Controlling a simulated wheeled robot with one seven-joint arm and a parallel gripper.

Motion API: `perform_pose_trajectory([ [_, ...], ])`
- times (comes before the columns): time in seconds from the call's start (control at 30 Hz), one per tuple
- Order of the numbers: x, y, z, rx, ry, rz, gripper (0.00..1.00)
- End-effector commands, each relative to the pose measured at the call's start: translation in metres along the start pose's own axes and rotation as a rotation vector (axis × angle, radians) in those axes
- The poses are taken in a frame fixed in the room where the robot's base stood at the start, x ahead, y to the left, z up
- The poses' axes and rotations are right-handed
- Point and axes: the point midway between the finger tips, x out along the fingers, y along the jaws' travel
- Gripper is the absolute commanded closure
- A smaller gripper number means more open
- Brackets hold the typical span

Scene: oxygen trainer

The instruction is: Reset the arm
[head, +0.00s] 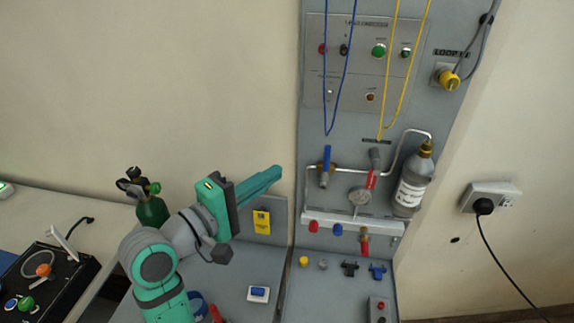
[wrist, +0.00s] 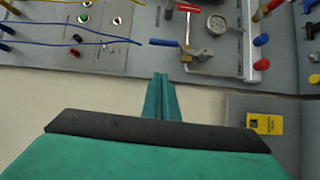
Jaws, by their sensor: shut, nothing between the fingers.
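My arm rises from the bottom left of the head view. My gripper (head: 277,171) points right and slightly up, in front of the pale wall and left of the grey panel (head: 312,200). In the wrist view my gripper (wrist: 160,77) shows its fingers together with nothing between them. It appears apart from the panel fittings. A blue-handled valve (head: 326,160) and a red-handled valve (head: 372,170) sit on the panel to its right. They also show in the wrist view, the blue handle (wrist: 165,43) just beyond the fingertips in the picture.
A grey bottle (head: 411,190) hangs at the panel's right. Blue cords (head: 343,85) and yellow cords (head: 404,85) hang down the panel. A green cylinder (head: 152,210) stands behind my arm. A black control box (head: 45,285) lies at the lower left. The upper left wall is bare.

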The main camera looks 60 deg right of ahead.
Motion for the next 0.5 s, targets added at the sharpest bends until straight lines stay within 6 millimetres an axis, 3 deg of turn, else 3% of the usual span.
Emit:
perform_pose_trajectory([
  [0.2,-0.023,-0.001,0.004,-0.001,-0.013,0.001,1.00],
  [0.5,-0.038,-0.001,0.001,-0.001,-0.002,0.000,1.00],
])
